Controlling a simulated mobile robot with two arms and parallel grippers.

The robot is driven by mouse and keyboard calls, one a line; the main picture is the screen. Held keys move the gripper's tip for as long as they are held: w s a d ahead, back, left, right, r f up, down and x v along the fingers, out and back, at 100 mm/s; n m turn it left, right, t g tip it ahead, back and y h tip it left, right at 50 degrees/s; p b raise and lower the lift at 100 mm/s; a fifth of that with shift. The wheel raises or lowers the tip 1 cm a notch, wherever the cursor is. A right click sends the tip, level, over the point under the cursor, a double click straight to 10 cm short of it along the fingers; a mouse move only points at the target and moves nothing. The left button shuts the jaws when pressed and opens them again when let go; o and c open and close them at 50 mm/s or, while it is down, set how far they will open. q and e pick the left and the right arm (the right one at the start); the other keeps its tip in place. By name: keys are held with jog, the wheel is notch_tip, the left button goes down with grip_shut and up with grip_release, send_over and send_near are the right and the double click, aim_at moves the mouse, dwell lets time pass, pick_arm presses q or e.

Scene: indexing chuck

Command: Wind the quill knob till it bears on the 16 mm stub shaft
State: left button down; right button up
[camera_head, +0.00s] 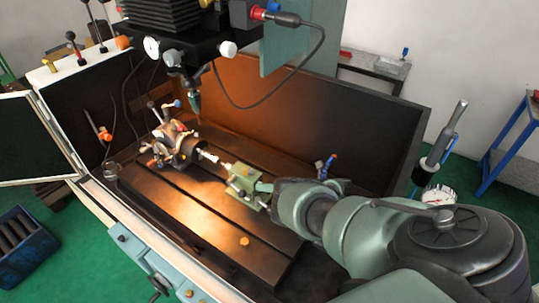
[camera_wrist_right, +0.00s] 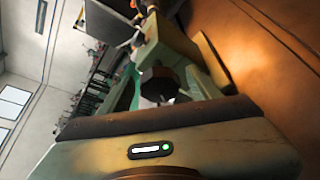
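The green tailstock (camera_head: 243,184) stands on the dark slotted machine table, its quill side facing the chuck. The pale stub shaft (camera_head: 208,156) sticks out of the indexing chuck (camera_head: 184,148) towards the tailstock; I cannot tell whether the quill touches it. My right gripper (camera_head: 268,187) is at the tailstock's right end, by the quill knob. In the wrist view the dark faceted quill knob (camera_wrist_right: 158,82) shows just beyond the gripper's dark front edge, with the tailstock body (camera_wrist_right: 168,48) behind it. My left gripper is out of view.
The machine head (camera_head: 165,35) hangs above the chuck, with a cable looping down. The dark enclosure wall (camera_head: 320,120) stands behind the table.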

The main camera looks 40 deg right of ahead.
jog(key=b+v, duration=0.1)
jog(key=v, duration=0.6)
jog(key=shift+s+d+b, duration=0.25)
jog(key=shift+s+b, duration=0.05)
jog(key=shift+b, duration=0.1)
